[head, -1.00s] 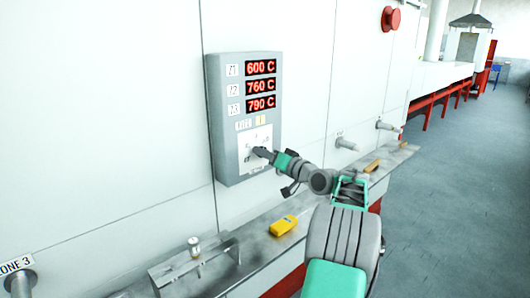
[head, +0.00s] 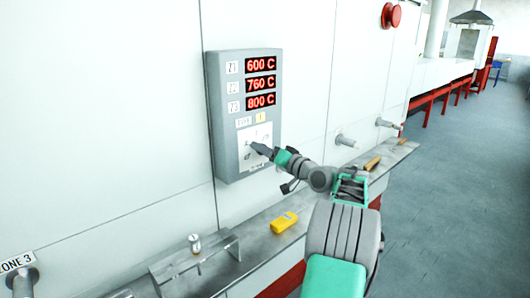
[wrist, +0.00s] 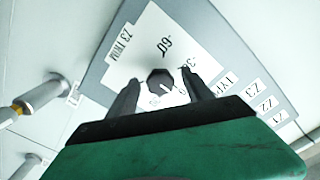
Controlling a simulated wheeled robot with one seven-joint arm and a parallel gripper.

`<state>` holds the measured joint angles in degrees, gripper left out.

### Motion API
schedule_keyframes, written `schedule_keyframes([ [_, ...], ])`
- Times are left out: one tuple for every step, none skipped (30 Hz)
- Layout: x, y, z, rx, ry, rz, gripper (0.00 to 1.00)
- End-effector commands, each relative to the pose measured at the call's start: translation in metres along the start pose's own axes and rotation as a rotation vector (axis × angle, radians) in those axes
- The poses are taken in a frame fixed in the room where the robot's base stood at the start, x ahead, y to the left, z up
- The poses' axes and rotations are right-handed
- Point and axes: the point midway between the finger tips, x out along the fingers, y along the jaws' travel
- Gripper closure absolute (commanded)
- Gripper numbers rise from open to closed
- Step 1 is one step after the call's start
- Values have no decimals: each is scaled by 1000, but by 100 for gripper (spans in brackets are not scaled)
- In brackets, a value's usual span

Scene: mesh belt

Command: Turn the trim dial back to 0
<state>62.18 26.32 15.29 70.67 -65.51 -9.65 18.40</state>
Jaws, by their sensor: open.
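The trim dial (wrist: 159,80) is a small dark knob on a white plate labelled Z3 TRIM in the wrist view. Its white pointer mark points to the lower right, towards a partly hidden 0 mark. Labels -60 and -30 show on the plate. My gripper (wrist: 157,89) is open, with one finger on each side of the dial; contact cannot be told. In the head view my gripper (head: 258,148) is at the lower plate of the grey control panel (head: 215,110) and hides the dial. The Z3 display (head: 261,100) reads 800 C.
Displays above read 600 C and 760 C. A metal ledge (head: 255,248) runs below the panel, carrying a yellow handheld device (head: 284,222). Pipe stubs (head: 346,141) project from the wall on the right. A red button (head: 391,15) is higher up. The floor at right is clear.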

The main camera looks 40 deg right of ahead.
Motion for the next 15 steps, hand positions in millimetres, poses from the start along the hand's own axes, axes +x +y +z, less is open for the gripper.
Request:
schedule_keyframes([
  [0,0,0,0,0,0,41],
  [0,0,0,0,0,0,41],
  [0,0,0,0,0,0,41],
  [0,0,0,0,0,0,41],
  [-1,0,0,0,0,0,41],
  [-2,0,0,0,0,1,41],
  [-5,1,0,0,1,1,41],
  [-9,2,1,0,1,1,41],
  [-15,2,1,1,2,2,41],
  [-21,3,1,-1,2,3,41],
  [-27,3,2,-1,2,3,41],
  [-36,3,2,-1,2,3,41],
  [-43,3,1,-2,2,4,41],
  [-49,3,2,-1,2,3,41],
  [-57,2,2,-1,3,3,41],
])
